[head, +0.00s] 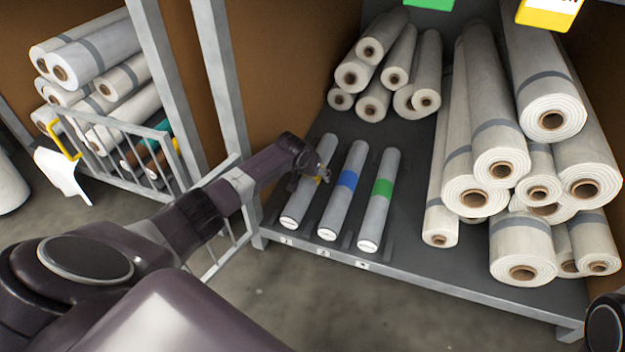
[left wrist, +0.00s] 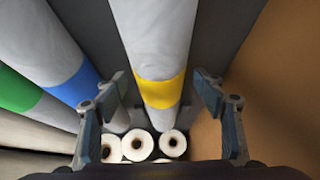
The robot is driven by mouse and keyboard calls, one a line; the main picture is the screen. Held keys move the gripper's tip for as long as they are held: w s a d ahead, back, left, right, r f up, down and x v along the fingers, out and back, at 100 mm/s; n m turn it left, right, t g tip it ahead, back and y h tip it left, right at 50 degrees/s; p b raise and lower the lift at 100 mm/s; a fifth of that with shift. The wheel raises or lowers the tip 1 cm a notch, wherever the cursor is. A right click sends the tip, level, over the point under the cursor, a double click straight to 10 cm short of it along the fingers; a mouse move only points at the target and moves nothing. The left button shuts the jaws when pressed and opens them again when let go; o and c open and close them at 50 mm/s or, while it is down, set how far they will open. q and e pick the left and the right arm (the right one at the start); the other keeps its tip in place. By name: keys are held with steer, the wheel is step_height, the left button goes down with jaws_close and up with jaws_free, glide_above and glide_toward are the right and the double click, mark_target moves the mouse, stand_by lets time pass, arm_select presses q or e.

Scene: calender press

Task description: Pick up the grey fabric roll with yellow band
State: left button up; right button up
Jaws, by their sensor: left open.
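The grey fabric roll with a yellow band (head: 304,198) lies on the shelf, leftmost of three grey rolls in the head view. Its yellow band is mostly hidden behind my left gripper (head: 315,174). In the left wrist view the yellow-banded roll (left wrist: 158,50) runs between the two fingers of my left gripper (left wrist: 158,92). The fingers are apart, one on each side of the roll near the band. I cannot tell whether they touch it. My right gripper does not show.
A blue-banded roll (head: 340,195) and a green-banded roll (head: 377,208) lie to the right of it. Large white rolls (head: 497,150) are stacked at the right and back of the shelf. A metal post (head: 221,75) and brown panel (head: 287,65) stand close on the left.

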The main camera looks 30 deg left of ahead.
arm_select(q)
steer(key=shift+c, duration=0.5)
steer(key=c, duration=1.5)
steer(key=shift+r, duration=0.15)
